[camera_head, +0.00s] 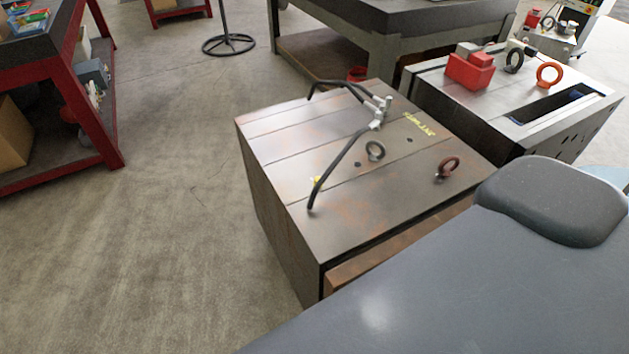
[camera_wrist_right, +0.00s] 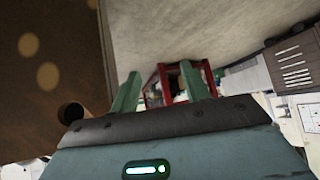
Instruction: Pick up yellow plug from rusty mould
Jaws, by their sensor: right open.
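The rusty mould (camera_head: 265,150) is a grey-brown steel block with rust patches, in the middle of the head view. A small yellow spot, perhaps the yellow plug (camera_head: 316,179), shows on its top near the left front edge, partly behind a black hose (camera_head: 336,166). It is too small to tell its shape. My right gripper (camera_wrist_right: 160,88) shows in the right wrist view with its two green fingers apart and nothing between them. A brown surface fills the left of that view; I cannot tell if it is the mould. My left gripper is not in view.
On the mould are a grey lifting eye (camera_head: 375,151), a rusty lifting eye (camera_head: 448,167) and a metal fitting (camera_head: 379,110) joined to the hose. A second mould (camera_head: 430,85) with red blocks (camera_head: 469,71) stands behind right. Open floor (camera_head: 170,240) lies to the left.

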